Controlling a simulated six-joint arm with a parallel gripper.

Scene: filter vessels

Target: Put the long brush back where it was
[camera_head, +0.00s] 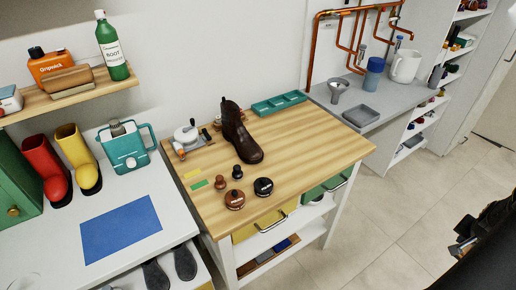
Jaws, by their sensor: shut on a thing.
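My gripper (463,246) is at the lower right edge, beside my dark arm and over the floor, well apart from the wooden bench. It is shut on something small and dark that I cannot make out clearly. A brown, long, brush-like block (68,82) lies on the wall shelf (108,88) at the upper left, in front of an orange can. I cannot tell for certain whether it is the long brush.
A dark boot (239,135) and a teal tray (279,103) stand on the bench. A teal caddy (126,148), rubber boots (78,160) and a blue mat (120,228) are on the left white table. A grey counter (345,95) is behind. The floor at right is clear.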

